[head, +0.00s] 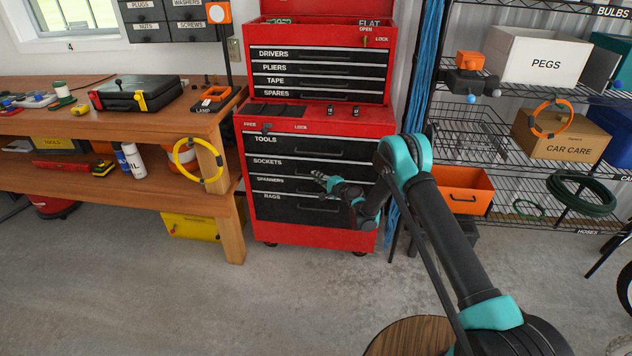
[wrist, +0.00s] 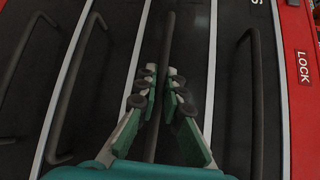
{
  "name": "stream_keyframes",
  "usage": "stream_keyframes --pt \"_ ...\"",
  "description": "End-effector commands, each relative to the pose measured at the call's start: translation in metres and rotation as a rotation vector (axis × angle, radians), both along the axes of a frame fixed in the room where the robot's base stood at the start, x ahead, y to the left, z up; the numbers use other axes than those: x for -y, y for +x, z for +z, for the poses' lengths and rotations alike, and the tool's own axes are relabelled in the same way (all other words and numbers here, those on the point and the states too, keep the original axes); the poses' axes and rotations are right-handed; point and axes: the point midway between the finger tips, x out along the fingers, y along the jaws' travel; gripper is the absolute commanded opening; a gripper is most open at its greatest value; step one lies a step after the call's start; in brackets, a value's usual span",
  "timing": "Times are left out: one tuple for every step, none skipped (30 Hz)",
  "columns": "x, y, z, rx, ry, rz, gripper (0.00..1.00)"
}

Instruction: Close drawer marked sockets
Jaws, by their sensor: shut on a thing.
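The drawer marked SOCKETS (head: 268,162) is a black front with a pale top edge, second from the top in the red lower cabinet (head: 383,128). It seems to stand out slightly over the SPANNERS drawer below, but how far is hard to tell. My gripper (head: 320,177) reaches in from the right to its front. In the wrist view, my gripper (wrist: 163,82) has its green fingers on both sides of the long dark sockets handle (wrist: 168,40) and is shut on it. The head view partly hides this contact.
The TOOLS drawer (head: 266,140) is above; the SPANNERS drawer (head: 270,180) and RAGS drawer (head: 272,198) are below. A wooden workbench (head: 222,130) stands left. An orange bin (head: 465,185) and wire shelves (head: 470,145) stand right. Concrete floor (head: 200,300) in front is open.

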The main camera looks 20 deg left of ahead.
Motion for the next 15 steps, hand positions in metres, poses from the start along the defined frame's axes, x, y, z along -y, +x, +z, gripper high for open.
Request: stream_keyframes --pt "-0.0005 0.0069 -0.0007 0.0 0.0 -0.002 0.0" --pt "-0.0013 0.0095 -0.0006 0.0 0.0 -0.002 0.0" --pt "-0.0018 0.0119 -0.0005 0.0 0.0 -0.001 0.0" --pt "-0.0021 0.0129 -0.0004 0.001 -0.001 -0.001 0.0" --pt "-0.0023 0.0136 -0.0003 0.001 -0.001 -0.001 0.0" --pt "-0.0023 0.014 -0.0001 0.001 -0.001 -0.001 0.0" --pt "-0.0022 0.0141 0.0 0.001 -0.001 -0.002 0.0" --pt "-0.0021 0.0143 0.0001 0.001 -0.001 -0.002 0.0" --pt "-0.002 0.0145 0.0001 0.002 0.0 -0.003 0.0" --pt "-0.002 0.0148 0.0002 0.002 0.0 -0.003 0.0" --pt "-0.0019 0.0149 0.0003 0.002 0.0 -0.004 0.0" --pt "-0.0018 0.0151 0.0003 0.002 0.0 -0.004 0.0" --pt "-0.0017 0.0153 0.0004 0.002 -0.001 -0.005 0.12" --pt "-0.0016 0.0153 0.0004 0.002 -0.001 -0.005 0.16" --pt "-0.0017 0.015 0.0004 0.002 0.0 -0.004 0.21"
